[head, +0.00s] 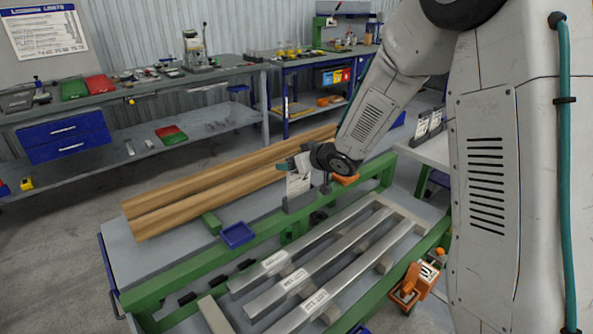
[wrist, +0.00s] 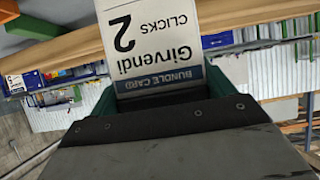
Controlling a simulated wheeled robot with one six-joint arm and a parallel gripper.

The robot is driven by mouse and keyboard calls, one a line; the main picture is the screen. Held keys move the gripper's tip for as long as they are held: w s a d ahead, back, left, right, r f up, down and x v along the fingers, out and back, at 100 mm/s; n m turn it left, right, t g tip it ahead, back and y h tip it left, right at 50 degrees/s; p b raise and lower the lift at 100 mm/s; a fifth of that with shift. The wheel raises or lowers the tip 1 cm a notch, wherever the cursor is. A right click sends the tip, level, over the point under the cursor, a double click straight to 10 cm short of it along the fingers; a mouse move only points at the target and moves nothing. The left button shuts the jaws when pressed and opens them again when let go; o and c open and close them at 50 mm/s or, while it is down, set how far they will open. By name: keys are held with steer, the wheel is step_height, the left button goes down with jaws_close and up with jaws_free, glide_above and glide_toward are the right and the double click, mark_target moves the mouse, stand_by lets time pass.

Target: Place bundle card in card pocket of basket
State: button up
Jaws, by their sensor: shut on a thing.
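The bundle card (wrist: 150,45) is white with a dark blue band, and reads "Girvendi", "2 CLICKS" and "BUNDLE CARD" in the wrist view. My gripper (wrist: 168,92) is shut on its banded end. In the head view my gripper (head: 304,163) is over the green-framed runout table, with the white card (head: 298,184) hanging below it. A small grey holder (head: 298,202) is just below the card at the green rail. I cannot tell whether it is the basket's card pocket, or whether the card touches it.
Long wooden beams (head: 225,185) lie behind the rail. Several labelled metal bars (head: 330,262) lie in front. A blue tray (head: 237,235) sits left of the holder. An orange device (head: 414,284) stands front right. Workbenches (head: 130,95) line the back wall.

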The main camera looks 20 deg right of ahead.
steer(key=shift+f, duration=1.4)
steer(key=shift+d+f, duration=0.1)
steer(key=shift+f, duration=0.05)
steer(key=o, duration=0.9)
